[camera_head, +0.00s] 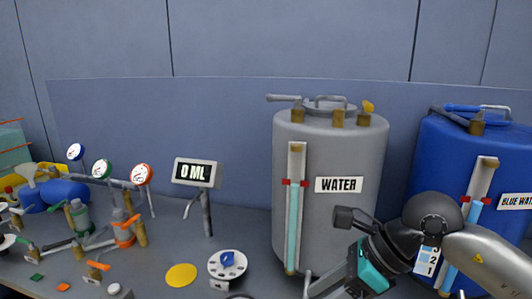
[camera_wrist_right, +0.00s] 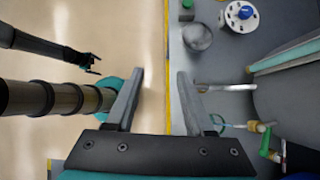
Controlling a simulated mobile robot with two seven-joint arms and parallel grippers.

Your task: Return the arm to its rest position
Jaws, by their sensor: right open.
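My right arm (camera_head: 435,215) reaches in from the right of the head view, in front of the grey and blue tanks. In the right wrist view my right gripper (camera_wrist_right: 160,72) is open, with nothing between its fingers. The yellow-striped counter edge (camera_wrist_right: 167,60) shows between the fingers.
The grey WATER tank (camera_head: 338,225) and blue tank (camera_head: 445,150) stand at the right. A 0 ML display (camera_head: 195,172), a white dial with a blue knob (camera_head: 227,265) and a yellow disc (camera_head: 181,275) are at the centre. Gauges and pipes (camera_head: 100,190) crowd the left.

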